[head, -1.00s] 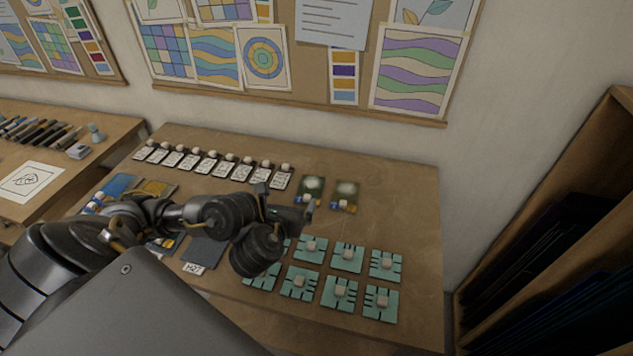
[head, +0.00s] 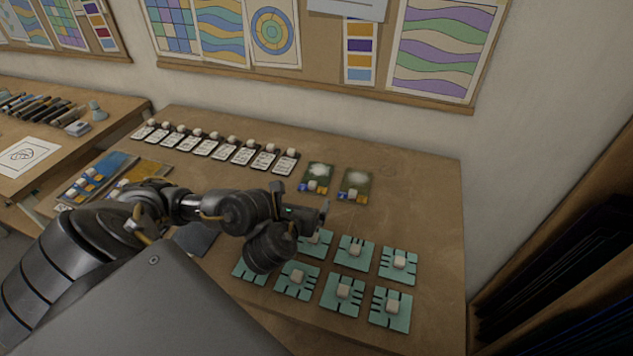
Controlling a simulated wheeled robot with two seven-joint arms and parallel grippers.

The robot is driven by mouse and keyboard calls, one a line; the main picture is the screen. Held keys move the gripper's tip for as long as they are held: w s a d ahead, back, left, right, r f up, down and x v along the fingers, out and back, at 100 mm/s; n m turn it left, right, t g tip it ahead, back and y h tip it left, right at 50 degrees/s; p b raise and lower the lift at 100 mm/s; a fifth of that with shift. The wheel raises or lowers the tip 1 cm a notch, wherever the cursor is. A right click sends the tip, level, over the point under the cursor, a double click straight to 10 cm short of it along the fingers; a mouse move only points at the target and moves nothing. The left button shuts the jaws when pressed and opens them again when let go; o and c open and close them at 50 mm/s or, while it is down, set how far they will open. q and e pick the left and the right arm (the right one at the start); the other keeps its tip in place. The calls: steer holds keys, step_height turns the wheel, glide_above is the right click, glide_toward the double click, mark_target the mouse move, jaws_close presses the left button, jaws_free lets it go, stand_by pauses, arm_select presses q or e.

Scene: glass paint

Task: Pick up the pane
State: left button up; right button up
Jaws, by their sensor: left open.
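My left gripper (head: 302,207) is open, with nothing visible between its fingers. It is over the middle of the table, just in front of two small dark green panes. The left green pane (head: 321,170) and the right green pane (head: 361,177) each bear a whitish patch, a pale knob and blue and yellow bits at the front edge. Several notched teal plates with pale knobs lie in two rows in front, such as one at the front right (head: 399,318). My arm partly hides the left ones. I cannot tell which piece is the pane meant. My right gripper is out of view.
A row of white cards with pale knobs (head: 227,150) runs along the back of the table (head: 415,185). A blue plate (head: 108,165) and an ochre plate (head: 150,170) lie at left. A wooden rack (head: 560,220) stands at right. The table's right strip is clear.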

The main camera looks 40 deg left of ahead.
mark_target(311, 187)
arm_select(q)
steer(key=b+x, duration=0.1)
steer(key=x, duration=0.3)
steer(key=shift+f+b, duration=0.15)
steer(key=shift+b, duration=0.15)
steer(key=shift+w+a+f, duration=0.15)
steer(key=shift+w+a, duration=0.05)
steer(key=shift+w, duration=0.3)
steer(key=b+x, duration=0.3)
steer(key=x, duration=0.2)
steer(key=shift+d, duration=0.1)
steer(key=shift+w, duration=0.15)
steer(key=shift+c, duration=0.6)
steer(key=c, duration=0.9)
steer(key=shift+c, duration=0.4)
